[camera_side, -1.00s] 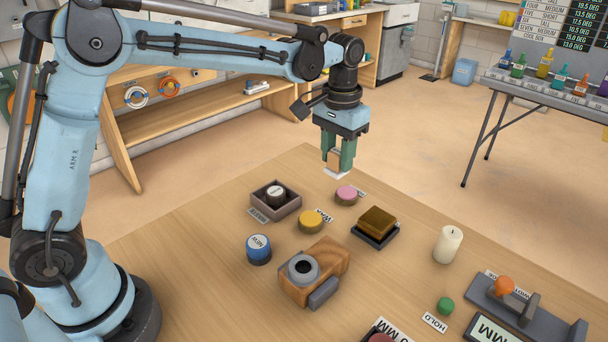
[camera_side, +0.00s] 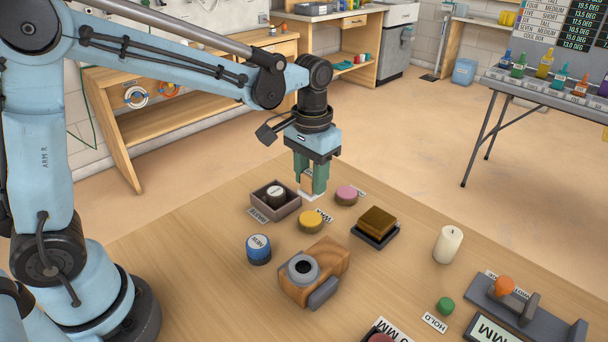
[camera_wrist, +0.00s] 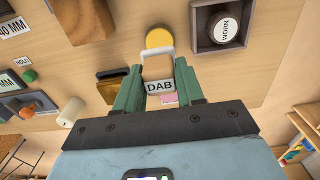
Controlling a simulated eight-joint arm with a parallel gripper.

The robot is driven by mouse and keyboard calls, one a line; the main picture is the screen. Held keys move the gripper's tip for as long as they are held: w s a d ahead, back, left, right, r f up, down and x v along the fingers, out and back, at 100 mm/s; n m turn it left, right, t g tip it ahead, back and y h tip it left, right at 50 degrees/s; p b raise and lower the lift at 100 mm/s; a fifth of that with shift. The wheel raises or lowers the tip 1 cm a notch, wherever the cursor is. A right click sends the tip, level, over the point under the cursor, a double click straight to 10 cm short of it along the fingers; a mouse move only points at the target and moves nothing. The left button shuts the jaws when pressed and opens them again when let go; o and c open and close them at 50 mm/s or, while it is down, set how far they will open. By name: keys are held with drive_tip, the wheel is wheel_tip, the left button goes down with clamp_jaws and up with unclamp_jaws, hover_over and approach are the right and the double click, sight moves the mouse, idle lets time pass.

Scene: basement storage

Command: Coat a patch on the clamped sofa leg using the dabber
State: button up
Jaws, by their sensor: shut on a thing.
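My gripper (camera_side: 311,190) is shut on the dabber, above the table's far part. In the wrist view the dabber (camera_wrist: 158,67) is a tan block between the green fingers (camera_wrist: 160,95), with a DAB label at it. Its pale lower end (camera_side: 313,197) shows in the side view, close behind the yellow round pad (camera_side: 311,221). The clamped piece (camera_side: 330,258) is a wooden block with a grey ring and grey jaw, nearer the side camera. It shows partly in the wrist view (camera_wrist: 86,18). Which part is the sofa leg I cannot tell.
A grey tray (camera_side: 288,208) with a WORN-marked cylinder stands just left of my gripper. A pink round pad (camera_side: 347,194) and a brown block (camera_side: 377,220) stand right. A blue-sided cylinder (camera_side: 259,249), a candle (camera_side: 448,244) and a grey fixture (camera_side: 535,312) stand around. The table's left part is clear.

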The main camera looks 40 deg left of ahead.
sight(311, 197)
drive_tip(key=shift+f, duration=2.8)
drive_tip(key=shift+f, duration=0.55)
drive_tip(key=shift+r, duration=0.1)
drive_tip(key=shift+r, duration=3.45)
